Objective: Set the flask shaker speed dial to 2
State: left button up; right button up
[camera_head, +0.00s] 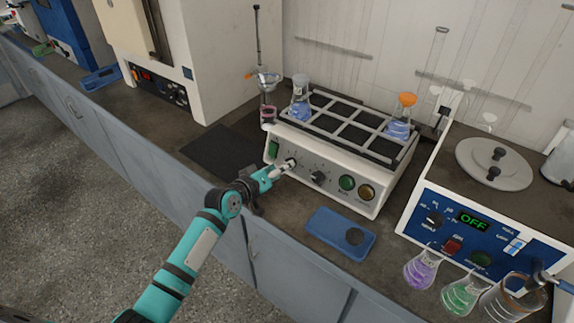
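The flask shaker (330,185) is a white box on the dark bench. Its rack top (345,128) holds flasks in a grid frame. Its front panel has a green switch at the left, a black dial (317,178) in the middle, and green and amber round buttons at the right. My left gripper (287,166) is at the panel's left part, at or against another knob (291,162), which it partly covers. Whether its fingers grip that knob is too small to tell. The dial markings are not readable. My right gripper is not in view.
A blue tray (325,236) lies in front of the shaker. A blue-fronted unit reading OFF (480,224) stands at the right, with purple (421,270) and green (461,296) flasks before it. A dark mat (222,153) lies left of the shaker; an instrument (190,50) stands behind it.

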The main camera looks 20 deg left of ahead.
pick_arm(q)
jog(key=x, duration=0.2)
jog(key=shift+w+d+f, duration=0.1)
jog(key=shift+w+d, duration=0.05)
jog(key=shift+w, duration=0.15)
jog(key=shift+w+d+f, duration=0.15)
jog(key=shift+w, duration=0.45)
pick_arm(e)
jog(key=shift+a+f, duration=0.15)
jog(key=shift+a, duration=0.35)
pick_arm(q)
jog(key=shift+c, duration=0.2)
grip_shut()
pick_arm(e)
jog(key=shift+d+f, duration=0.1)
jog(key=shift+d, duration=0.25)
